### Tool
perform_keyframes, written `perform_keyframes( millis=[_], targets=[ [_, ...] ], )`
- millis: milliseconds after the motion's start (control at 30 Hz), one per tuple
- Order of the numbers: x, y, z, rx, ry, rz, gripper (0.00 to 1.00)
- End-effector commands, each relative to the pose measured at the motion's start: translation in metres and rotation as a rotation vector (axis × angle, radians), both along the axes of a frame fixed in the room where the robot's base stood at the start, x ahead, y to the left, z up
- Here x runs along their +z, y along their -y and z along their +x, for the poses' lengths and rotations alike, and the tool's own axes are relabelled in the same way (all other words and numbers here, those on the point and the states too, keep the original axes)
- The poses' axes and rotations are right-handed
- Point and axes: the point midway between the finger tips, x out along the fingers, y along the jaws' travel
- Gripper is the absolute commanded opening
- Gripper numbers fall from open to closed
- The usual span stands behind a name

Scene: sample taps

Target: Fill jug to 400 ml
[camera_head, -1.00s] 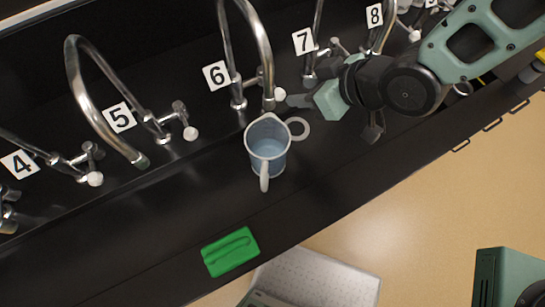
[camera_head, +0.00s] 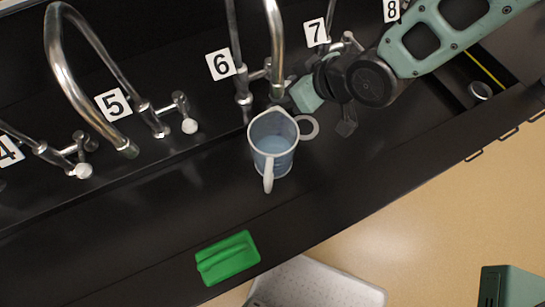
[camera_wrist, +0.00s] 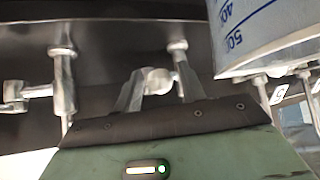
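My gripper (camera_head: 290,92) is beside tap 6, right of the spout. In the wrist view, a white valve knob (camera_wrist: 158,81) sits between my gripper's fingers (camera_wrist: 158,88); whether they press on it is unclear.
Tap 5 (camera_head: 62,65) arches to the left, with its white-tipped valve (camera_head: 189,126) beside it. A green tray-like object (camera_head: 228,258) lies near the counter's front edge. The counter between jug and green object is clear.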

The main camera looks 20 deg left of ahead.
Motion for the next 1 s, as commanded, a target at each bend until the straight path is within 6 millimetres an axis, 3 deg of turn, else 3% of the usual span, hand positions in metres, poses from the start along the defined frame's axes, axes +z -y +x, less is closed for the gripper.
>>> perform_keyframes(
  millis=[233,800,1000],
  targets=[
    [0.007,0.005,-0.001,-0.001,0.001,0.000,0.40],
    [0.053,0.048,-0.015,0.000,0.000,0.000,0.40],
    [0.057,0.055,-0.017,0.000,0.000,0.000,0.40]
  ],
)
